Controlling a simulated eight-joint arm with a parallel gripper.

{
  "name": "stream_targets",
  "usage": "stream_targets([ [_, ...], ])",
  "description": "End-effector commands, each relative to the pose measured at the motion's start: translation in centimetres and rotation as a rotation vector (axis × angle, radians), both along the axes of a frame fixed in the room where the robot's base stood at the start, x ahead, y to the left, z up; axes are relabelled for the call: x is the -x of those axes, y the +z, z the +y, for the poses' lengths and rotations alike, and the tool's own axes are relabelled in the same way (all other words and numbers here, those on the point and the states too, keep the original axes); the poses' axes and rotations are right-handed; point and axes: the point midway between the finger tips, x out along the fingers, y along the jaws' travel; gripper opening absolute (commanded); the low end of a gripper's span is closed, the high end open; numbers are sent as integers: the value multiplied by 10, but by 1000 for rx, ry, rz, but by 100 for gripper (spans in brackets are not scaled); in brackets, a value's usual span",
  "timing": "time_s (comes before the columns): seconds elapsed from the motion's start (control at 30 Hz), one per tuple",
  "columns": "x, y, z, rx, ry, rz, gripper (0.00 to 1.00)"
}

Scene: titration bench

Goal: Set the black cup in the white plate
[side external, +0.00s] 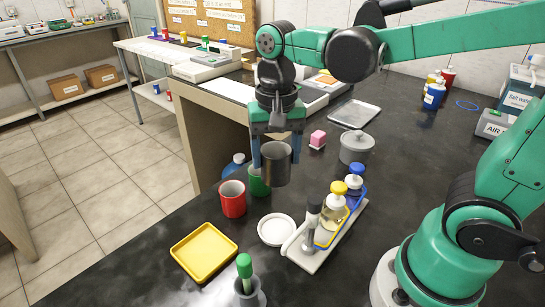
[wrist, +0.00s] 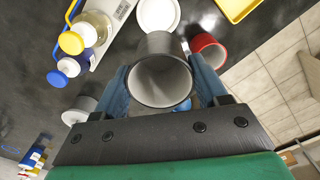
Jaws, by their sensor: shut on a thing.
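The black cup (side external: 276,165) is upright between the fingers of my gripper (side external: 277,150), held above the bench. In the wrist view the cup (wrist: 160,82) shows its open, empty mouth, with a blue finger on each side. My gripper is shut on it. The white plate (side external: 276,229) is round, shallow and empty on the black bench, below the cup in the side picture and apart from it. In the wrist view part of the plate (wrist: 158,13) shows beyond the cup, cut by the top edge.
A red cup (side external: 233,199) and a partly hidden green cup (side external: 258,183) stand left of the plate. A rack (side external: 299,250) with bottles stands close on its right. A yellow tray (side external: 204,252) lies at front left, a lidded grey pot (side external: 356,148) farther back.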

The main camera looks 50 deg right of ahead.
Motion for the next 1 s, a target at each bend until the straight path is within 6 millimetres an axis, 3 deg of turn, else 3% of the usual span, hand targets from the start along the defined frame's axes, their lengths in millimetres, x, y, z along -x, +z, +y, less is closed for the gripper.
stream_targets([
  [0.1, 18, -4, 16, 0, 68, 0, 32],
  [0.4, 15, -41, 14, 0, 60, 0, 32],
  [1.0, 15, -83, 14, 0, 59, 0, 32],
])
